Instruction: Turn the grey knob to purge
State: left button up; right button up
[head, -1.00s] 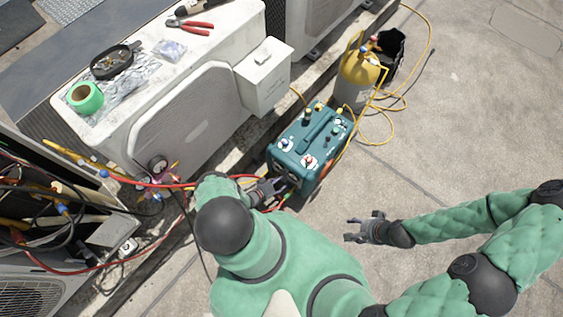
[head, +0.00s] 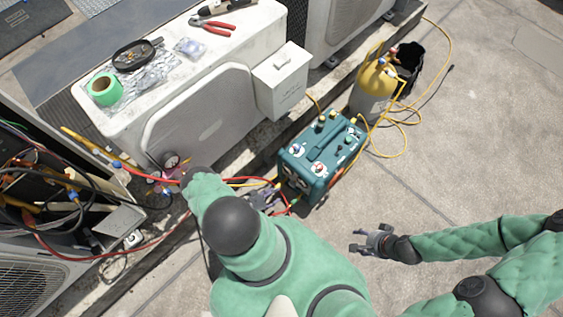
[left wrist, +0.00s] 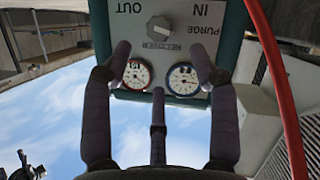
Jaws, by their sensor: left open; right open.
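The grey knob (left wrist: 160,28) is on the light panel of a teal machine (head: 318,160). In the left wrist view the panel appears upside down, with OUT, IN and PURGE labels around the knob. I cannot tell exactly which mark the knob points to. Two round dials (left wrist: 160,77) sit below the knob in that view. My left gripper (left wrist: 160,62) is open and empty, its fingers spread toward the panel, apart from the knob. In the head view it shows (head: 266,198) in front of the machine, and the knob is hidden. My right gripper (head: 364,241) is open and empty over the floor.
Red and yellow hoses (head: 235,182) run past my left gripper to the machine; a red hose (left wrist: 280,90) crosses the left wrist view. A yellow-topped tank (head: 374,88) and a black bucket (head: 407,62) stand behind. The concrete floor (head: 470,130) at right is clear.

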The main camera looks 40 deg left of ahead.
aim_at(291, 185)
pick_arm(q)
jog(key=shift+v, duration=0.95)
jog(key=w+d+f+m+y, duration=0.1)
jog(key=w, duration=0.2)
jog(key=w+d+f+m, duration=0.1)
jog(key=w, duration=0.3)
jog(key=w+d+f+m+y, duration=0.1)
jog(key=w+m, duration=0.1)
jog(key=w, duration=0.1)
jog(key=shift+w+d+f+y, duration=0.2)
jog(key=shift+w+y, duration=0.1)
jog(key=shift+w, duration=0.1)
jog(key=shift+a, duration=0.1)
jog(key=c, duration=1.1)
